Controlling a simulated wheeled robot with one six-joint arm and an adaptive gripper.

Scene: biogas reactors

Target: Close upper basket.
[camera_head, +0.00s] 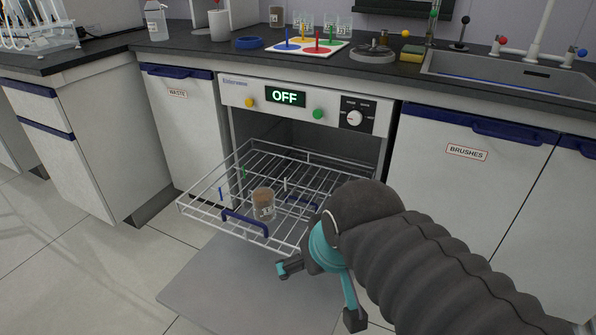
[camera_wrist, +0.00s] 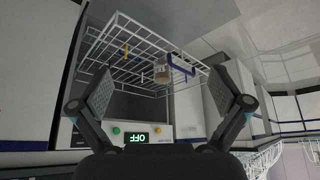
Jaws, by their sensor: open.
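The upper basket (camera_head: 190,205) is a white wire rack pulled out of the dishwasher (camera_head: 312,98), with a blue handle (camera_head: 245,222) on its front edge. A jar with brown contents (camera_head: 263,204) stands in the basket, along with a few small coloured pegs. My gripper (camera_head: 318,293) is open and empty, in front of the basket's right side and over the lowered door. In the wrist view, the basket (camera_wrist: 130,35) and its blue handle (camera_wrist: 181,64) show upside down between my open fingers (camera_wrist: 163,104). My arm hides the basket's right front corner.
The dishwasher door (camera_head: 235,285) lies lowered below the basket. The display (camera_head: 285,97) reads OFF. Cabinets marked WASTE (camera_head: 180,125) and BRUSHES (camera_head: 465,180) flank the machine. The counter above holds a coloured peg board (camera_head: 305,48) and a sink (camera_head: 510,70). Floor at left is clear.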

